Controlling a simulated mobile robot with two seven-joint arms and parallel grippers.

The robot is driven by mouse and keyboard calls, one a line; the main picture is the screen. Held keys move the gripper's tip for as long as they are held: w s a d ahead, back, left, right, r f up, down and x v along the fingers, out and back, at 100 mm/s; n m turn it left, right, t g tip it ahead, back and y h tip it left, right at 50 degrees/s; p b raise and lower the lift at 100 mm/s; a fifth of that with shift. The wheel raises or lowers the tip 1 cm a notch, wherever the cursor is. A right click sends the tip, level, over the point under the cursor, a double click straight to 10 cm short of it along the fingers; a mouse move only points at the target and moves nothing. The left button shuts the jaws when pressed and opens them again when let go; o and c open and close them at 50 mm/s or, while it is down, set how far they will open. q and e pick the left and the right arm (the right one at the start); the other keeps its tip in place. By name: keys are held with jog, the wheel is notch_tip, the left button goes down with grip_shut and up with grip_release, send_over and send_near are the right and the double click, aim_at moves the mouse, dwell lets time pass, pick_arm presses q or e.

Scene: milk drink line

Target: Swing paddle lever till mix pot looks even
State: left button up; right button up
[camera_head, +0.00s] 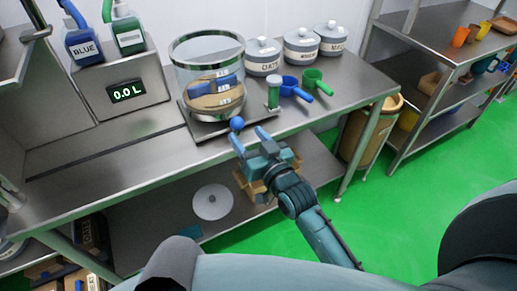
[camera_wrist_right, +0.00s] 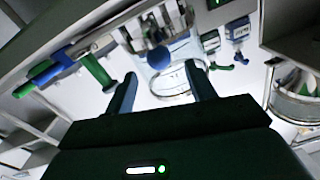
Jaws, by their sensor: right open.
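The mix pot (camera_head: 180,62) is a clear cylinder with metal rims on the steel counter. Its contents show uneven tan and blue bands. The paddle lever's blue ball knob (camera_head: 237,124) sticks out at the pot's front; it also shows in the right wrist view (camera_wrist_right: 159,58). My right gripper (camera_head: 250,137) is open and empty. Its fingertips are just short of the knob, which appears ahead of the gap between the fingers (camera_wrist_right: 162,74) in the wrist view. I cannot tell whether they touch. The lever's arm is mostly hidden. My left gripper is not in view.
Lidded canisters (camera_head: 263,58) stand behind. A display (camera_head: 127,91) reads 0.0 L. The counter's left front is clear.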

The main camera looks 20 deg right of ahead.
jog(key=v, duration=0.5)
dwell(0.3)
jog(key=s+d+f+n+g+h+p, duration=0.1)
jog(key=s+f+g, duration=0.5)
jog(key=s+f, duration=0.8)
jog(key=shift+s+d+f+n+g, duration=0.2)
jog(key=shift+s+n+g, duration=0.2)
jog(key=shift+s+n, duration=0.4)
